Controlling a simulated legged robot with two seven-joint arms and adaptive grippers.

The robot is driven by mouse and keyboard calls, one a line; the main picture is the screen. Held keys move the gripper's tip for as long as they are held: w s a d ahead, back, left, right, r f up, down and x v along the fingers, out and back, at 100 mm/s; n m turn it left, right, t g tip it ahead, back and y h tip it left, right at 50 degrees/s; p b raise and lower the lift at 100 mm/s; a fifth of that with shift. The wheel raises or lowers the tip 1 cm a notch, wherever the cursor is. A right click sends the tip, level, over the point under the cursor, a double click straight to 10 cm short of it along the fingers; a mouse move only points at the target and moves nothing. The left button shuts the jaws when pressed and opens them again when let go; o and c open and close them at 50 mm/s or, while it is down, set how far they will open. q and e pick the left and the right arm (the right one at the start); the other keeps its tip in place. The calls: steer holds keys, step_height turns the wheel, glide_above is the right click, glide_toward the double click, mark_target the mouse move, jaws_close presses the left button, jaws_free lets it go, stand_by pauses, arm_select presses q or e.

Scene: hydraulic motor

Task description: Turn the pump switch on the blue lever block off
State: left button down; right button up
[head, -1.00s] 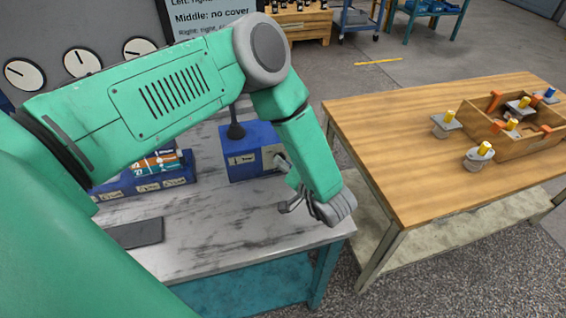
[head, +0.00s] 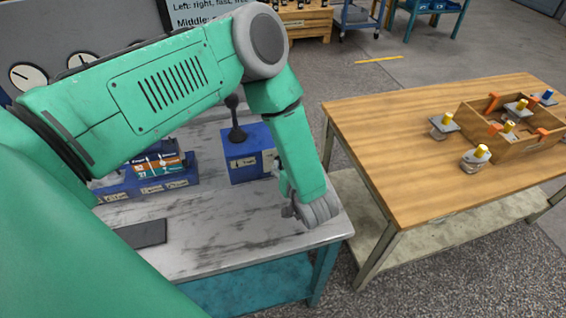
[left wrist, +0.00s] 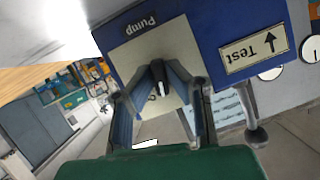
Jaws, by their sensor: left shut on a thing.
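The blue lever block (head: 240,167) stands on the marble-topped bench, with a black ball-topped lever (head: 236,125) upright on it and a "Test" label on its front. In the left wrist view the block (left wrist: 215,18) appears upside down. It shows the "Test" label (left wrist: 253,49) and a pale plate (left wrist: 135,60) marked "Pump". My left gripper (left wrist: 160,82) is at this plate, its fingers drawn together on the pump switch, which is mostly hidden between them. In the head view the left gripper (head: 283,187) is at the block's right side. The right gripper is not in view.
A second blue unit (head: 150,187) with several labels stands left of the block, partly behind my arm. A dark flat pad (head: 140,234) lies in front. A wooden table (head: 390,130) with a wooden box (head: 500,138) and several fittings stands right, across a narrow gap.

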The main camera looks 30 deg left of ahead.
arm_select(q)
steer(key=shift+s+n+t+h, duration=0.1)
steer(key=shift+n+t+h, duration=0.4)
steer(key=shift+n, duration=0.4)
steer(key=shift+f+n+t+h, duration=0.1)
steer(key=shift+n+t+h, duration=0.45)
steer(key=shift+n, duration=0.35)
steer(key=shift+s+f+n+t+h, duration=0.1)
steer(key=shift+n+t+h, duration=0.15)
steer(key=shift+n+t, duration=0.75)
steer(key=shift+n+t+h+b, duration=0.3)
steer(key=shift+n+b, duration=0.1)
steer(key=shift+n, duration=0.7)
steer(key=c, duration=1.6)
jaws_free()
